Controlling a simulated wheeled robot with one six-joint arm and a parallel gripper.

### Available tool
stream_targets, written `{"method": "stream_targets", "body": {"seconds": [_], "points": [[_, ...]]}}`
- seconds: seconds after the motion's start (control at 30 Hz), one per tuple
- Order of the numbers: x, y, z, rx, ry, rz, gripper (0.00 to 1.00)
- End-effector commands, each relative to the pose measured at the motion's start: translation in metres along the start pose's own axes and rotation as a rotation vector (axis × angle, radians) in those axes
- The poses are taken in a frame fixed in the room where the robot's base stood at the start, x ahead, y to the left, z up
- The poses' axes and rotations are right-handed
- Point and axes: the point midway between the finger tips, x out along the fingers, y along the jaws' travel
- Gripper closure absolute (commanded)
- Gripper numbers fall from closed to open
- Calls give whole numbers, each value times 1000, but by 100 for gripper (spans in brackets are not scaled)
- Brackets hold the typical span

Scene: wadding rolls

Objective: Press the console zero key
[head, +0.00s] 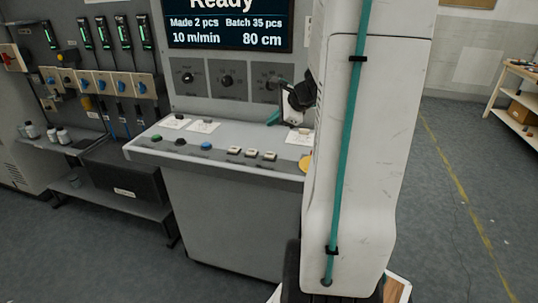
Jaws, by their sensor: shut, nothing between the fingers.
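The grey console (215,215) stands in the middle of the head view with a sloping key panel. On it are round dark buttons (180,142), a blue button (206,146), three pale rectangular keys (252,153) and a yellow round button (305,163) partly hidden by my arm. Key labels are too small to read, so I cannot tell which is the zero key. My gripper (273,118) shows small, with teal fingers, above the panel's back right part. It is shut and empty, and looks apart from the keys. My white arm hides the console's right end.
A display (228,25) above reads Ready, Made 2 pcs, Batch 35 pcs, 10 m/min, 80 cm. Dark knobs (227,80) sit below it. A valve rack (100,82) and a low shelf (120,205) stand left.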

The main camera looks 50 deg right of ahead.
Motion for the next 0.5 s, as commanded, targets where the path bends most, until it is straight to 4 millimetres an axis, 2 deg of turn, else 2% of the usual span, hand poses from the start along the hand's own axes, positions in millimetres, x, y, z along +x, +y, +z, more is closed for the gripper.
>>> {"method": "stream_targets", "body": {"seconds": [0.27, 0.5], "points": [[12, 9, -8, 1, -2, 3, 100], [36, 27, -26, 1, -2, 4, 100]]}}
